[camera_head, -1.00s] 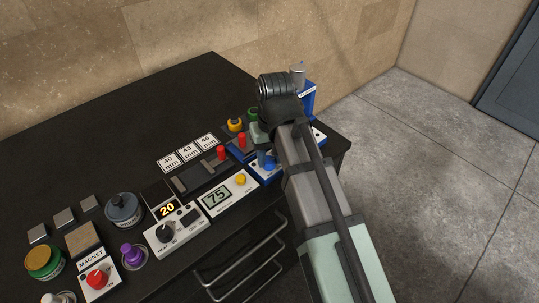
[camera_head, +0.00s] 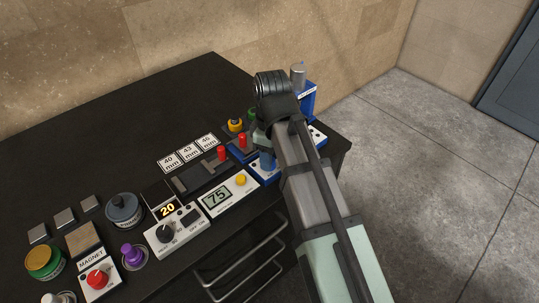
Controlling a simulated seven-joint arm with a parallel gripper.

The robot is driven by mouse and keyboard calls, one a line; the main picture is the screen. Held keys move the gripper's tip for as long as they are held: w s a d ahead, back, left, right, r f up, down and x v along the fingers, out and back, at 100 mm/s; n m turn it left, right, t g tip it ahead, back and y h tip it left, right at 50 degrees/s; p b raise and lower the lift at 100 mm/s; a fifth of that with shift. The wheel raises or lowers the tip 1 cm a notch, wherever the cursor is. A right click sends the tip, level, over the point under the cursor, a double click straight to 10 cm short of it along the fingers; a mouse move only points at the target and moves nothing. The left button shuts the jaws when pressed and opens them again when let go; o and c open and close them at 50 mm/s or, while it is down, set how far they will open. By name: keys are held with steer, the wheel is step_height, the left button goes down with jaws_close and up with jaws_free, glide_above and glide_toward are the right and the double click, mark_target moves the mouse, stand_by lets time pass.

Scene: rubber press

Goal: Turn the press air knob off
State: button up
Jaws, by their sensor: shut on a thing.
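The press (camera_head: 306,98), a blue frame with a grey cylinder on top, stands at the back right of the bench, partly behind my arm. A blue and white panel (camera_head: 263,173) sits in front of it. A blue knob (camera_head: 268,161) stands on this panel, partly covered by my arm. My gripper (camera_head: 264,151) points down over the knob and is shut on it, as far as I can tell. The fingertips are mostly hidden behind my wrist and forearm. The panel's lettering is too hidden to read.
A red-handled device (camera_head: 241,141) and yellow (camera_head: 235,125) and green (camera_head: 252,114) parts stand close left of my gripper. The back left of the bench is clear.

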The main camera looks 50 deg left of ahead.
steer(key=shift+n, duration=0.6)
steer(key=o, duration=1)
steer(key=shift+o, duration=0.2)
steer(key=shift+r, duration=0.1)
steer(key=shift+w+a+r, duration=0.1)
steer(key=shift+r, duration=1.75)
steer(key=shift+w+a+r, duration=0.1)
steer(key=shift+r, duration=1.7)
